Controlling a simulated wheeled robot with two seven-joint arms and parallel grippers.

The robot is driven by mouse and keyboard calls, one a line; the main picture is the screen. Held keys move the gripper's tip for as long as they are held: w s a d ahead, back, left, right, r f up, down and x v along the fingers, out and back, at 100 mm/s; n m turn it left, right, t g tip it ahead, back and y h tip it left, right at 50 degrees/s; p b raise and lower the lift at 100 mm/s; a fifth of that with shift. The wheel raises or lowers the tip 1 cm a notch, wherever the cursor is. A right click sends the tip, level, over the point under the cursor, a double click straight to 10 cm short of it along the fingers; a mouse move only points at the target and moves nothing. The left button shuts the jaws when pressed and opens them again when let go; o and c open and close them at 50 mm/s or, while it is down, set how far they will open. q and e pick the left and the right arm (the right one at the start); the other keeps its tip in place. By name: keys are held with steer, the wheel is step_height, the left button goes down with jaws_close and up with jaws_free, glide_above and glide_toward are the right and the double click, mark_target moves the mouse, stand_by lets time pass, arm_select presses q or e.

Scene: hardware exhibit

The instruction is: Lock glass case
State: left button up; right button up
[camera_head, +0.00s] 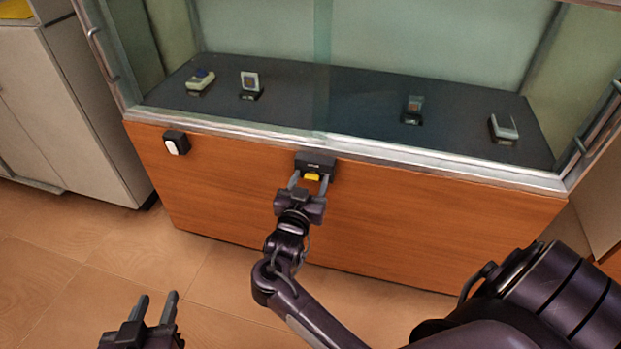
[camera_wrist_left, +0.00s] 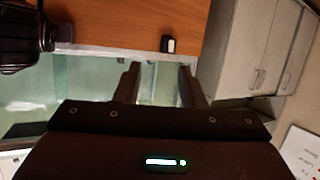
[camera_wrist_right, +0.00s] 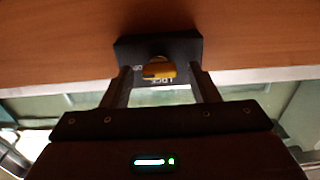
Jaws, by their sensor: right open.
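The glass case (camera_head: 420,205) has a glazed top and an orange-brown wooden base. A black lock box (camera_head: 316,160) with a yellow knob (camera_head: 312,177) is fixed at the top middle of the base. My right gripper (camera_head: 309,180) is open, with one finger on each side of the knob. In the right wrist view the lock box (camera_wrist_right: 130,50) and yellow knob (camera_wrist_right: 158,71) lie ahead between the fingertips, with gaps beside the knob. My left gripper (camera_head: 157,303) is open and empty, low at the left, away from the case.
A small black-and-white device (camera_head: 176,143) is fixed on the base's left side. Several small exhibits, such as a handheld one (camera_head: 200,80), stand on the dark shelf behind glass. A pale cabinet (camera_head: 80,110) stands at the left. The floor (camera_head: 70,240) in front is clear.

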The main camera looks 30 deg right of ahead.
steer(key=c, duration=1)
